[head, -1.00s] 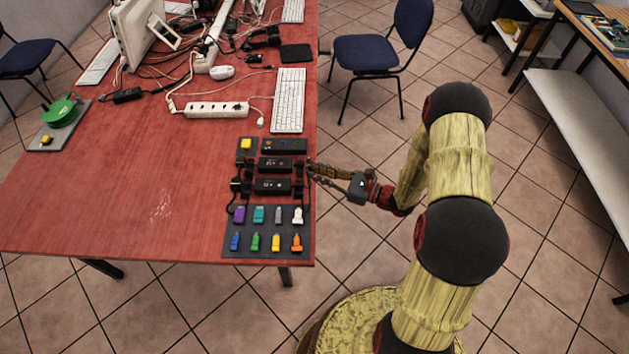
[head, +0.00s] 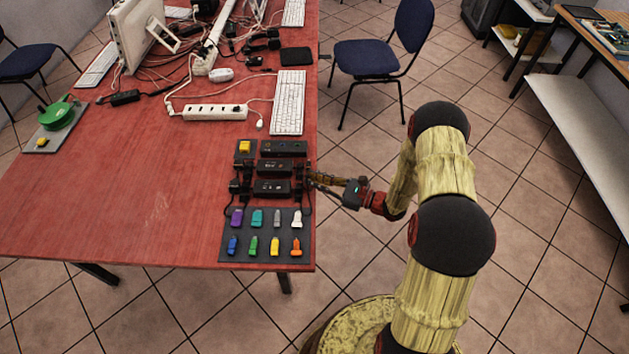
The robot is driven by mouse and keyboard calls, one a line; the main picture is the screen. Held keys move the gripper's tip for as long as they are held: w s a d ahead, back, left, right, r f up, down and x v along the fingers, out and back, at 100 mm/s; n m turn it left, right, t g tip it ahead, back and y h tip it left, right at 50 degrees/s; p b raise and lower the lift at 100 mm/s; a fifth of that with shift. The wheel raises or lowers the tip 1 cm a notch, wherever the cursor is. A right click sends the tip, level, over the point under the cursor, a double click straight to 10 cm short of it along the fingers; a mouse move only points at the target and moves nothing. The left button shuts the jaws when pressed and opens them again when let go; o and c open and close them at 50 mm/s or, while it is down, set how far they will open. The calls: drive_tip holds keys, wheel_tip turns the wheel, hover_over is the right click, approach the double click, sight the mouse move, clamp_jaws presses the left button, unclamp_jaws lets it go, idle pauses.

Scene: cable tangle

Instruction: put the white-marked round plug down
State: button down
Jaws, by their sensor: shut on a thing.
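My gripper (head: 313,179) reaches in from the right at the table's right edge, beside the black boxes. Its fingers are shut on a small dark plug at the right end of the boxes. The plug is mostly hidden by the fingers, and its white mark and round shape are too small to make out. Two black boxes, an upper one (head: 275,167) and a lower one (head: 272,188), lie one below the other with dark plugs and cables at both ends. I cannot tell whether the held plug touches a box or the table.
A grey mat (head: 262,234) with several coloured connectors lies just below the boxes. A longer black box (head: 284,148) and a yellow button (head: 244,147) are above them. A white power strip (head: 215,112), keyboard (head: 288,102) and tangled cables lie farther back. The table's left middle is clear.

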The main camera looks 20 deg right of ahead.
drive_tip(key=shift+f, duration=0.2)
drive_tip(key=c, duration=1.8)
unclamp_jaws()
drive_tip(key=shift+c, duration=0.2)
drive_tip(key=shift+r, duration=0.15)
